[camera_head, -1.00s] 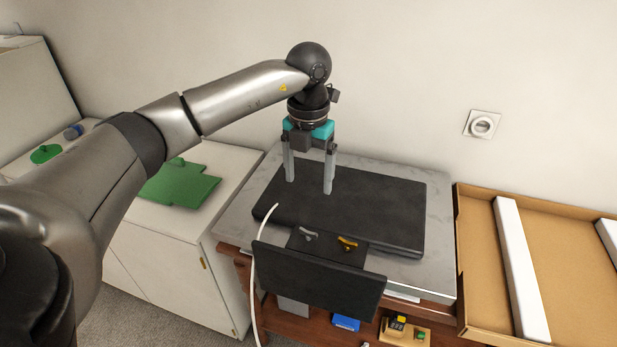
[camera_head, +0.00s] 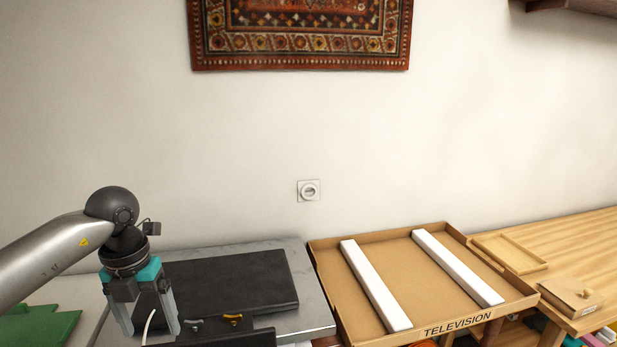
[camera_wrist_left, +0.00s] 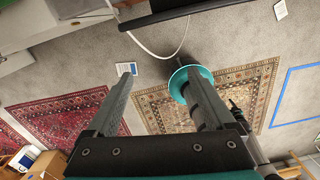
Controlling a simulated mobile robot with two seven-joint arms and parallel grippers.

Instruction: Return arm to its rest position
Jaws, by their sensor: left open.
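My left gripper (camera_head: 150,325) hangs from my grey arm at the lower left in the head view. My right gripper is out of view.
The slab lies on a grey metal-like top (camera_head: 312,305). A shallow cardboard tray (camera_head: 420,265) marked TELEVISION holds two white strips beside it. A wooden table (camera_head: 560,245) stands right. Patterned rugs (camera_wrist_left: 235,85) lie on the carpet; a pale cable (camera_wrist_left: 165,52) hangs above.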

